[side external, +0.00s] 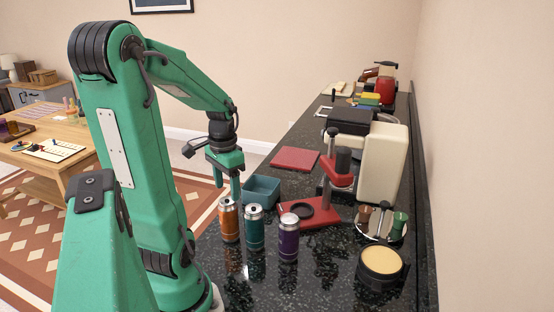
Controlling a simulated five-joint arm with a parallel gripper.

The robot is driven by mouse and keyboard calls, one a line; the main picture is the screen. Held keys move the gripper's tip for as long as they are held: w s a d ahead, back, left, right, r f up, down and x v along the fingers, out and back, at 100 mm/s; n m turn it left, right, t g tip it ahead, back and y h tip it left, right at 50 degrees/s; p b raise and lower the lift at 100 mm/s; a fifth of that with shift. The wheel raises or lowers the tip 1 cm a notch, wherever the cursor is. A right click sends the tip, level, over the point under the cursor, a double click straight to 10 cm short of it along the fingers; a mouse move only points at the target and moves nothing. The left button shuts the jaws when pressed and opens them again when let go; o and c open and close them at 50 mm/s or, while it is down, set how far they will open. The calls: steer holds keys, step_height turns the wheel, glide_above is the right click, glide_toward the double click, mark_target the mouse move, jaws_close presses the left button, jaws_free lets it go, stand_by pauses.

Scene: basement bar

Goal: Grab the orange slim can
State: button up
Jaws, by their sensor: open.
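The orange slim can (229,220) stands upright on the dark speckled counter, leftmost in a row of three cans. A teal can (254,227) stands just to its right, and a purple can (288,238) stands further right. My gripper (228,190) points down, with its fingertips just above and behind the top of the orange can in the picture. It is open and holds nothing. Whether the fingers are directly over the can or beyond it, I cannot tell.
A blue-teal open box (262,189) sits behind the cans. A red board (295,159) lies further back. A round tan-topped container (381,262) stands front right. The counter's front middle is clear.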

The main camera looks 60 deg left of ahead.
steer(key=shift+f, duration=0.1)
steer(key=shift+f, duration=1.25)
glide_above(230, 229)
steer(key=shift+f, duration=2.55)
steer(key=shift+c, duration=0.2)
steer(key=c, duration=0.7)
